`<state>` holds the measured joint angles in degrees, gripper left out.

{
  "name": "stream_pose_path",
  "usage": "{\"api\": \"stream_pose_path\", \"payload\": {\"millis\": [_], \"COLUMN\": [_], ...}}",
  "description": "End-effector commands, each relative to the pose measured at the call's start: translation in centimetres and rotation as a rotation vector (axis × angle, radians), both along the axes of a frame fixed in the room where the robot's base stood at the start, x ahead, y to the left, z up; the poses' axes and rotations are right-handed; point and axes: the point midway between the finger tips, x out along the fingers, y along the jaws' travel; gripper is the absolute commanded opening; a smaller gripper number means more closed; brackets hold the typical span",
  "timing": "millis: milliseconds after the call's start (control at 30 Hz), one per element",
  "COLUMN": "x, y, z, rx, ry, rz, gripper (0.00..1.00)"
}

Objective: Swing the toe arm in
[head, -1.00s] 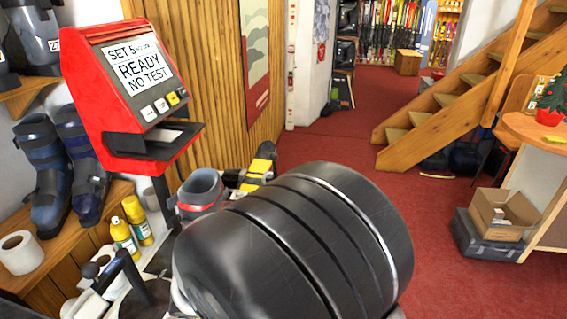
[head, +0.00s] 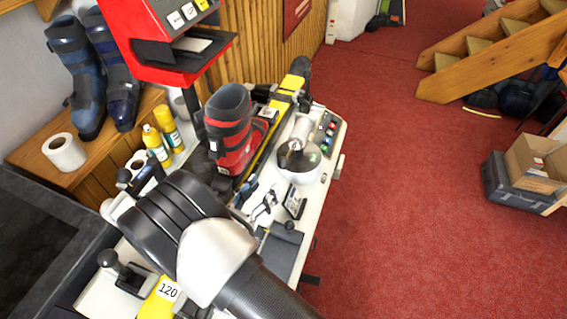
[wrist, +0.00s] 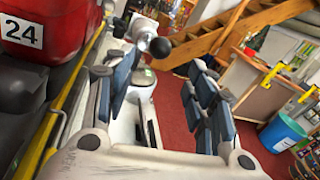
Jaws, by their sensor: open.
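A red and dark ski boot (head: 230,135) stands on a ski with yellow parts on the bench. Its red shell, marked 24, fills the upper left of the wrist view (wrist: 60,25). A black ball knob (wrist: 160,47) on a light grey arm, apparently the toe arm, shows beyond my fingers. In the head view my gripper (head: 258,198) is small and partly hidden by my arm.
The red test terminal (head: 165,45) stands behind the boot. Yellow bottles (head: 160,140) and a paper roll (head: 64,152) are at the left. Another lever knob (head: 108,258) is at the front left.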

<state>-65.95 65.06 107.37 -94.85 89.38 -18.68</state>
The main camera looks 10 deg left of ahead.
Motion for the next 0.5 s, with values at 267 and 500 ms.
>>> {"api": "stream_pose_path", "payload": {"millis": [267, 500], "x": [5.9, 9.4], "y": [-2.2, -3.3], "z": [-0.1, 0.0], "rx": [0.003, 0.003], "ry": [-0.001, -0.001], "rz": [-0.005, -0.003], "gripper": [0.51, 0.51]}}
